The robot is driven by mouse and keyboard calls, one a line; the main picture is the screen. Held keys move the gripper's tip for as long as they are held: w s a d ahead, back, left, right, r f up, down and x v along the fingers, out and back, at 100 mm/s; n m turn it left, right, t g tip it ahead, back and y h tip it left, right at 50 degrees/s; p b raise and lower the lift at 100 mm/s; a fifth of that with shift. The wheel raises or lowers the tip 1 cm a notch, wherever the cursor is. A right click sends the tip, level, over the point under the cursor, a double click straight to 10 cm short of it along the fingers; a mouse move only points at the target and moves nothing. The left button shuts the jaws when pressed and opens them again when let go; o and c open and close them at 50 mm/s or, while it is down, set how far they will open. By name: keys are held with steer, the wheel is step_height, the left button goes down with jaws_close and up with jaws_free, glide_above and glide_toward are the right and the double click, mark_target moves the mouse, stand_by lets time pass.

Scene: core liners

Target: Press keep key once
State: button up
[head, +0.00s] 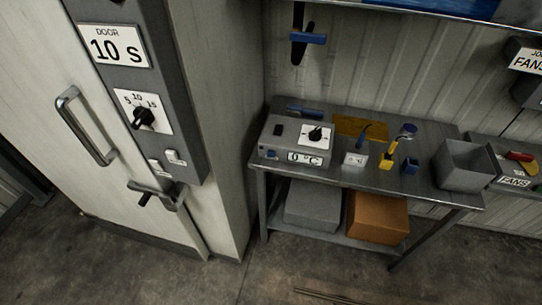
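No key with a readable "keep" label shows in the head view. A grey control box (293,155) on the bench has a black dial (316,134), a "0 °C" display (305,158), a dark square part (278,130) and a small blue part (270,154). The door panel (183,60) at left shows "DOOR 10 s", a black knob (143,117) and two small pale switches, one upper right (174,156) and one lower left (156,167). Their markings are too small to read. My gripper is not in view.
The white door has a long handle (86,127) and a lower latch (155,194). The metal bench (425,180) bears a yellow tool (388,157), a small white box (354,160) and a grey bin (467,164). The floor in front is mostly clear.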

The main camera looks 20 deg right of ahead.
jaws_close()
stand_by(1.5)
